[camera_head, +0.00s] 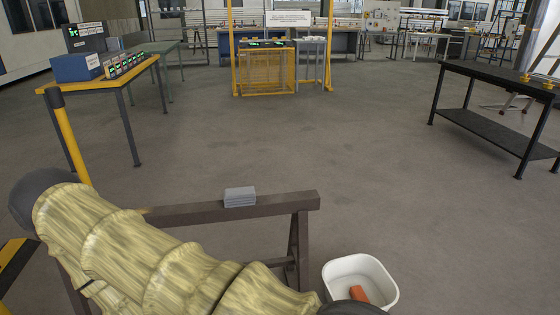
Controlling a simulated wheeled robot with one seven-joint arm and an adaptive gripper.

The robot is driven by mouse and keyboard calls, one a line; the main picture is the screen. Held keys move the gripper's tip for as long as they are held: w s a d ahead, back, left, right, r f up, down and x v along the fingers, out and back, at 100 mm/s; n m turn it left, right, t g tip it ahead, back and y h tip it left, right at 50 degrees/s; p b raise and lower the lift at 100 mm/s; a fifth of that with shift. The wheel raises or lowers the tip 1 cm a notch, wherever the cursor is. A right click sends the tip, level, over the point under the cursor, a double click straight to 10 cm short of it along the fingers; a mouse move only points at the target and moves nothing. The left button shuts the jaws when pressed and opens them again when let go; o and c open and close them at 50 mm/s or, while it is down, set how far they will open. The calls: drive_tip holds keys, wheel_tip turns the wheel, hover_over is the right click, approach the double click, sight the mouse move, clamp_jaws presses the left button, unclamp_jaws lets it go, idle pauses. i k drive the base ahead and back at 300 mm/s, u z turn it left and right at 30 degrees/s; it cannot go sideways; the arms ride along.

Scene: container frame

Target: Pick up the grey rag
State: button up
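The grey rag (240,197) looks like a small folded stack. It lies on the top of a dark brown beam (285,202) of a trestle-like stand, left of the beam's right end. A thick arm in a yellowish, wrinkled cover, which appears to be mine, crosses the lower left of the head view in front of the stand. It hides the beam's left part. The arm runs out of the bottom edge, and my gripper is not in view. Nothing visible touches the rag.
A white bin (336,273) with an orange-red object (359,290) stands at the stand's lower right. A yellow post (70,140) rises at left near a table (134,66) with boxes. A black table (500,76) stands at right. The middle floor is clear.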

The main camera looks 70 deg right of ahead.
sight(239, 197)
drive_tip(key=k, duration=0.25)
drive_tip(key=z, duration=1.35)
drive_tip(key=i, duration=0.4)
